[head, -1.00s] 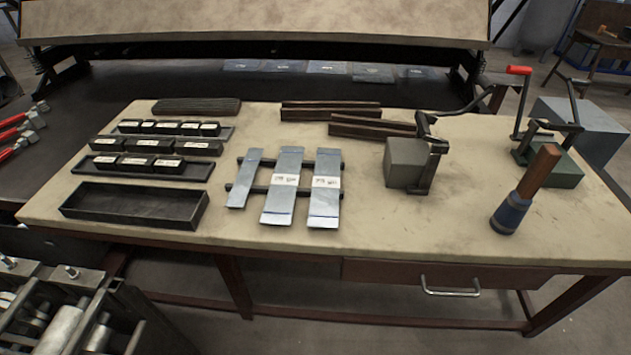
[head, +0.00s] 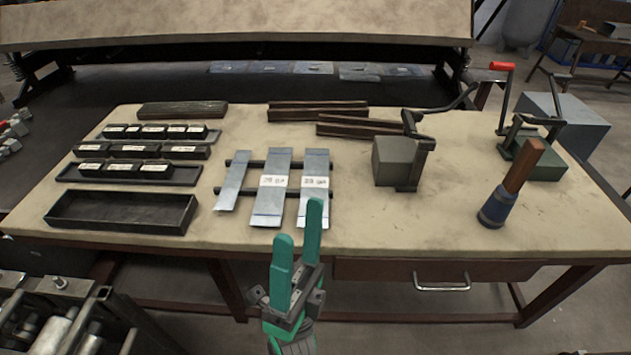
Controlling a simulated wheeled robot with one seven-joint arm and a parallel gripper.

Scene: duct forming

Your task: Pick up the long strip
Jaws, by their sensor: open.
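Three grey metal strips lie side by side across two dark bars on the bench. The left strip (head: 233,181) is narrower and has no label. The middle strip (head: 271,202) and the right strip (head: 314,168) are wider and carry white labels. The middle one looks slightly the longest, but I cannot tell for sure. My gripper (head: 298,220) has green fingers and is open and empty. It is at the bench's front edge, in front of the middle and right strips. One finger overlaps the lower part of the right strip in the picture. I see no contact.
An empty black tray (head: 120,228) and racks of black labelled blocks (head: 140,150) stand to the left. A grey block (head: 393,162) with a clamp and a wooden-handled mallet (head: 511,186) stand to the right. Bare bench top (head: 400,220) lies right of the strips.

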